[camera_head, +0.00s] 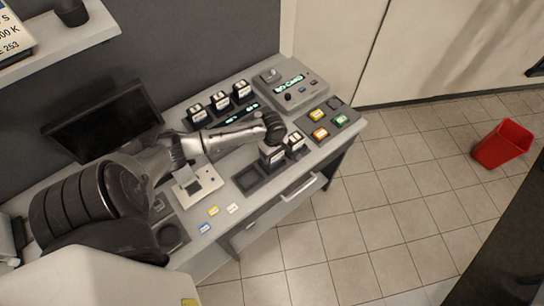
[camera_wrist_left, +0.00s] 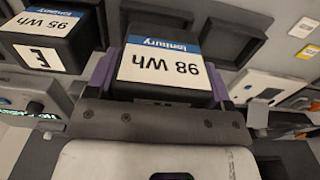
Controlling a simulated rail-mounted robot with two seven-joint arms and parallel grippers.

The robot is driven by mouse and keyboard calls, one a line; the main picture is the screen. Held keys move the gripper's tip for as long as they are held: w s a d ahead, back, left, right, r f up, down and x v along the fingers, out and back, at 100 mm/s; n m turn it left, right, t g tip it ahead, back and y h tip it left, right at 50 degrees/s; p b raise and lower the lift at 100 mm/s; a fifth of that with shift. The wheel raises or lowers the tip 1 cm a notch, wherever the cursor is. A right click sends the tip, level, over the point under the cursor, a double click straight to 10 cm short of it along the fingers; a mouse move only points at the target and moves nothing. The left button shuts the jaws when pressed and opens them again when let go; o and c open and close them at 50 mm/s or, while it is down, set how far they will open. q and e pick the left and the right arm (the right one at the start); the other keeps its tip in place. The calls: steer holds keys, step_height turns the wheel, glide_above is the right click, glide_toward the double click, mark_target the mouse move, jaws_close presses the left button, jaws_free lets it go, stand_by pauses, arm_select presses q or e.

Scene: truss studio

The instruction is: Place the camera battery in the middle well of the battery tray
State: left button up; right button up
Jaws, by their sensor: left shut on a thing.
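My left gripper (camera_head: 273,139) is shut on the camera battery (camera_head: 271,157), a dark block with a white and blue label. In the left wrist view the battery (camera_wrist_left: 165,66) sits between purple fingers (camera_wrist_left: 101,74) and its label reads 98 Wh. It is over the middle of the battery tray (camera_head: 262,186); I cannot tell whether its lower end is in the well. Another battery (camera_head: 296,142), marked 95 Wh in the wrist view (camera_wrist_left: 45,28), stands in the tray well beside it. The well on the other side (camera_head: 248,178) is empty. My right gripper is not in view.
Several batteries (camera_head: 220,101) stand on a charger with lit displays at the back. A lit console (camera_head: 290,88) and a dark tray of coloured cards (camera_head: 320,133) lie to the right. A monitor (camera_head: 100,122) and a white device (camera_head: 197,187) are left. A red bin (camera_head: 502,145) stands on the floor.

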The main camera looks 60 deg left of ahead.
arm_select(q)
steer(key=shift+w+a+f, duration=0.15)
steer(key=shift+a+f, duration=0.3)
steer(key=shift+a, duration=0.3)
steer(key=shift+f, duration=2)
steer(key=o, duration=1.3)
steer(key=shift+f, duration=0.2)
steer(key=shift+r, duration=0.1)
